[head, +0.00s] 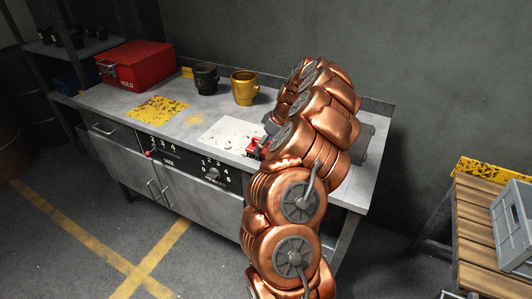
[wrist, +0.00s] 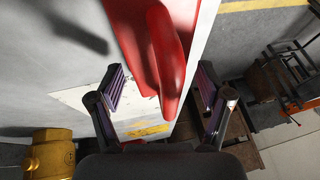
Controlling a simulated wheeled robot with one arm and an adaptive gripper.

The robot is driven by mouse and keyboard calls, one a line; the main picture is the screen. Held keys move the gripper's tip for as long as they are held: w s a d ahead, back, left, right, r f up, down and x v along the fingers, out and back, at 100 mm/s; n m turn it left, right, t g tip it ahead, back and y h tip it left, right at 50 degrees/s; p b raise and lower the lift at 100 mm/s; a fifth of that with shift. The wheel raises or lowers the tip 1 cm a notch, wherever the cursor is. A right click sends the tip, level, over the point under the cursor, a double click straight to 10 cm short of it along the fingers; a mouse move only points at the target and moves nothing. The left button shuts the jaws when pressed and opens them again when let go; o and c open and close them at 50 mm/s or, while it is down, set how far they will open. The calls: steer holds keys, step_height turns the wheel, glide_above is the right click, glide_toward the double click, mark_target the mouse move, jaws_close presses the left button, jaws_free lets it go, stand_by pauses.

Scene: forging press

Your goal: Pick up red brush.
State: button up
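The red brush (head: 255,147) is on the workbench, at the right edge of the white sheet, partly hidden by my copper arm in the head view. In the wrist view the red brush (wrist: 165,55) is large and runs from the top edge down between the fingers. My gripper (wrist: 160,78) is open, with one finger on each side of the brush and a visible gap to each. Whether the brush touches any part of the gripper cannot be told. In the head view the gripper is mostly hidden behind the arm.
On the workbench (head: 100,97) stand a red box (head: 136,66), a black mug (head: 206,79) and a gold mug (head: 244,88). A white sheet (head: 228,134) and a yellow worn patch (head: 157,108) lie in front. A wooden-topped stand with a grey crate (head: 515,228) is at right.

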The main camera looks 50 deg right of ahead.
steer(key=c, duration=1.1)
steer(key=shift+r, duration=0.1)
steer(key=shift+r+b, duration=0.95)
steer(key=shift+r, duration=0.7)
steer(key=s+a+b, duration=0.1)
steer(key=s, duration=0.4)
steer(key=s+a+r+b, duration=0.1)
steer(key=s+b, duration=0.1)
steer(key=s, duration=0.3)
steer(key=s+a+b, duration=0.1)
steer(key=s, duration=0.4)
steer(key=shift+s+a+r, duration=0.25)
steer(key=shift+s+a, duration=0.05)
steer(key=shift+a, duration=0.05)
